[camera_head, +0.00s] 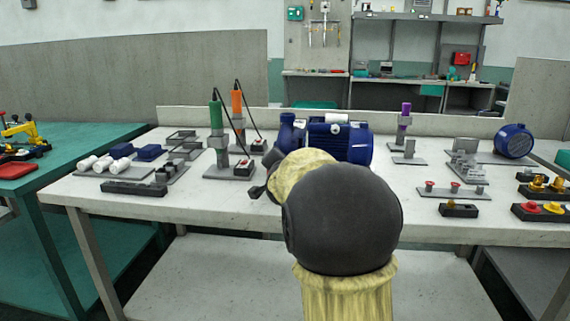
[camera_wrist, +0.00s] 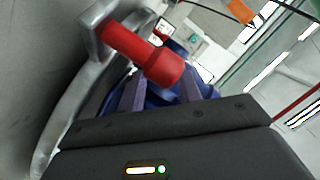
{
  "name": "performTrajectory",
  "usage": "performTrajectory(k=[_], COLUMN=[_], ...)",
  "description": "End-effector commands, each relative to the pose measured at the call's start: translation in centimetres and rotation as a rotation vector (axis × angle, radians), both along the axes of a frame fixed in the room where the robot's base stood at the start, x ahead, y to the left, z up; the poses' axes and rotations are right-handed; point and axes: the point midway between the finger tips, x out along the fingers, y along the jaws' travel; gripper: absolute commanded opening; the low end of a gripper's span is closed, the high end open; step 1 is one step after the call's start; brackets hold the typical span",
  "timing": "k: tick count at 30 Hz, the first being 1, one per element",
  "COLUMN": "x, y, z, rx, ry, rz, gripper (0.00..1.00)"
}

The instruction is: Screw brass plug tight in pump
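The blue pump (camera_head: 340,143) stands in the middle of the bench, partly hidden by my arm. It also shows as a blue body behind my fingers in the wrist view (camera_wrist: 158,97). No brass plug can be made out at the pump. In the wrist view, my gripper (camera_wrist: 162,85) has its two fingers apart, with blue showing between them. A red cylindrical handle (camera_wrist: 138,50) on a grey metal piece (camera_wrist: 95,20) ends just over the fingertips; I see no finger clearly pressed on it.
Green (camera_head: 217,122) and orange (camera_head: 237,103) corded tools stand left of the pump. Black holders with brass-coloured (camera_head: 538,183) and red-and-yellow pieces (camera_head: 541,212) are at the right. A second blue motor (camera_head: 514,141) lies behind them. A curved silver rim (camera_wrist: 75,115) is close at the wrist view's left.

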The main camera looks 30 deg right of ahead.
Motion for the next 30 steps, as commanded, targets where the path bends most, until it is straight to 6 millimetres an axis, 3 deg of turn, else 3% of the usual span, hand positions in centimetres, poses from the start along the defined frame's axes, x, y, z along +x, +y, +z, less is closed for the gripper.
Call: performTrajectory(k=[8,30], x=[-0.01,0.06], y=[-0.06,0.04], z=[0.16,-0.07], rx=[-0.014,-0.249], ry=[0.013,0.172], rz=[-0.002,-0.004], gripper=[0.35,0.35])
